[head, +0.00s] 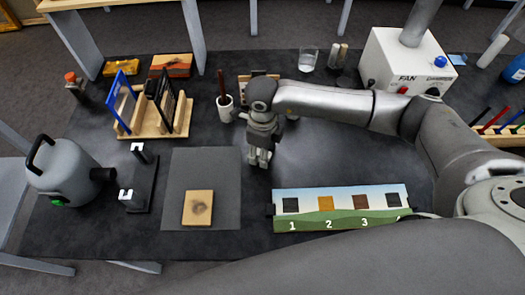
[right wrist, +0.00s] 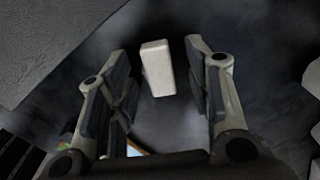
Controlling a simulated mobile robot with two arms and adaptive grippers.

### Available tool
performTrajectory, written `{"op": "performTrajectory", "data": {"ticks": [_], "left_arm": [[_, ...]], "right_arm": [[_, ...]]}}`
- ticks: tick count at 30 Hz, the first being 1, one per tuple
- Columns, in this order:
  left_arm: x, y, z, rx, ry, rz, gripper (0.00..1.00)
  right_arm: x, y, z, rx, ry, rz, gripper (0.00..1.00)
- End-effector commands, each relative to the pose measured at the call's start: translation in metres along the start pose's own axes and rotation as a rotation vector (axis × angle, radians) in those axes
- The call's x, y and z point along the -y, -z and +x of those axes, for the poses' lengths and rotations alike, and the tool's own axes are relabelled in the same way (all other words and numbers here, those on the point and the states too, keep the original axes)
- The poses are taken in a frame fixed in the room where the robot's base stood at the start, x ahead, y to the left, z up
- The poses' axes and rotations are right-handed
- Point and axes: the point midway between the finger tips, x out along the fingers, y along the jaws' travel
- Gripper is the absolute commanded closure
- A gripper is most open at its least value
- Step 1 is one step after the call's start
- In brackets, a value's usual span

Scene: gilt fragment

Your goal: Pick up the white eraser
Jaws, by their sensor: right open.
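The white eraser (right wrist: 157,68) is a small pale block lying on the dark table top. In the right wrist view it sits between the two spread fingers of my right gripper (right wrist: 166,72), a little nearer the left finger, with a gap to each side. In the head view my right gripper (head: 259,158) points down over the middle of the table. The eraser cannot be made out there, likely hidden by the gripper. My left gripper is not in view.
A grey mat (head: 228,185) with a wooden tile (head: 198,208) lies left of the gripper. A numbered board (head: 345,224) is at front right. A white cup (head: 225,113) and wooden rack (head: 145,131) stand left, a white FAN box (head: 400,62) at back right.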

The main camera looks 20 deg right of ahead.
Motion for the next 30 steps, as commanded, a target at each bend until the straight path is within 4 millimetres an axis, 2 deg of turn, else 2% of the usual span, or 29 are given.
{"op": "performTrajectory", "data": {"ticks": [4, 14, 23, 30], "left_arm": [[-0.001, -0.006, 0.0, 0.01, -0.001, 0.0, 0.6], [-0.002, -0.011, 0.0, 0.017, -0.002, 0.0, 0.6], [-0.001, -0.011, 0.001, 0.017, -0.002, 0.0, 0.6], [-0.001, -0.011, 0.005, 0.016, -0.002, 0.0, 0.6]], "right_arm": [[0.0, 0.0, 0.0, 0.001, 0.0, 0.0, 0.54], [0.0, 0.0, -0.001, 0.001, 0.0, 0.0, 0.95], [0.0, -0.001, -0.001, 0.002, 0.0, 0.0, 0.98], [0.001, -0.002, -0.018, 0.005, 0.002, -0.001, 0.98]]}}
